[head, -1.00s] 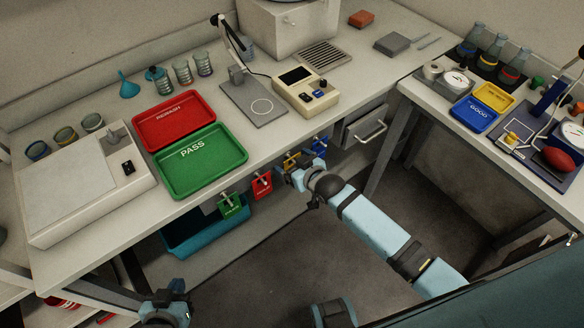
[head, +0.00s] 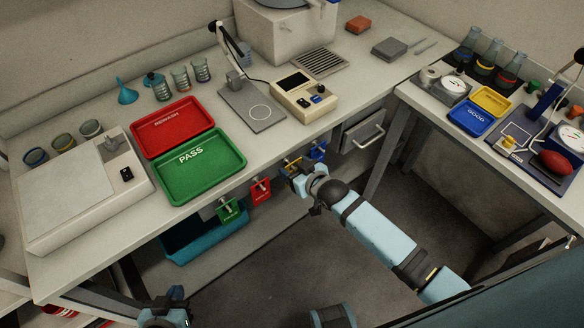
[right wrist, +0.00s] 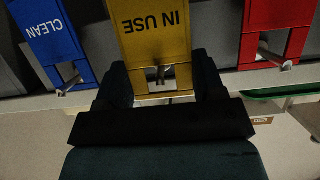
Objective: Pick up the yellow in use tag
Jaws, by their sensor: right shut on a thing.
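The yellow IN USE tag (right wrist: 155,35) hangs from a hook under the bench's front edge. In the right wrist view it sits between the dark fingers of my right gripper (right wrist: 162,85), which is shut on its lower frame as pictured. In the head view only a small part of the yellow tag (head: 291,162) shows behind my right gripper (head: 299,175). My left gripper (head: 167,302) is low at the bottom left, away from the tags; its fingertips are too unclear to read.
The blue CLEAN tag (right wrist: 48,38) and a red tag (right wrist: 277,30) hang close on either side. A green tag (head: 228,211) hangs further left. The bench edge is just above, with a green PASS tray (head: 200,190) on top. A teal bin (head: 190,250) stands below.

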